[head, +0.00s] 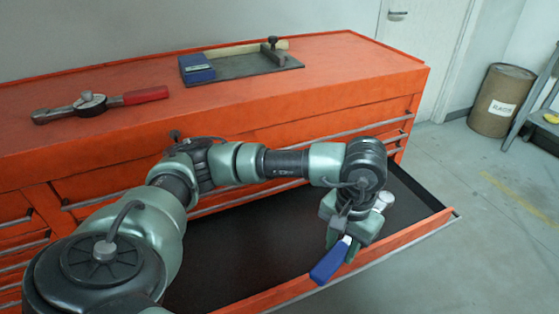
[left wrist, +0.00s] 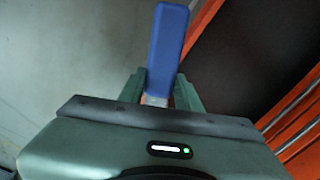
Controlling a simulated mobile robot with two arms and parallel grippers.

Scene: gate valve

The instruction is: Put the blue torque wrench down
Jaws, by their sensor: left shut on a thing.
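The blue torque wrench shows its blue handle (head: 331,261) below my left gripper (head: 343,238) in the head view. The handle also sticks out between the fingers in the left wrist view (left wrist: 167,45). My left gripper is shut on the wrench near the handle's end, over the front edge of the open drawer (head: 240,250). A rounded metal part of the wrench seems to show at the right of the gripper; the rest is hidden by it. I cannot tell whether the wrench touches the drawer front. My right gripper is not in view.
The orange tool cabinet top (head: 215,115) holds a red-handled wrench (head: 100,103) at the left. A brown barrel (head: 498,101) stands at the right. The drawer's visible floor is bare.

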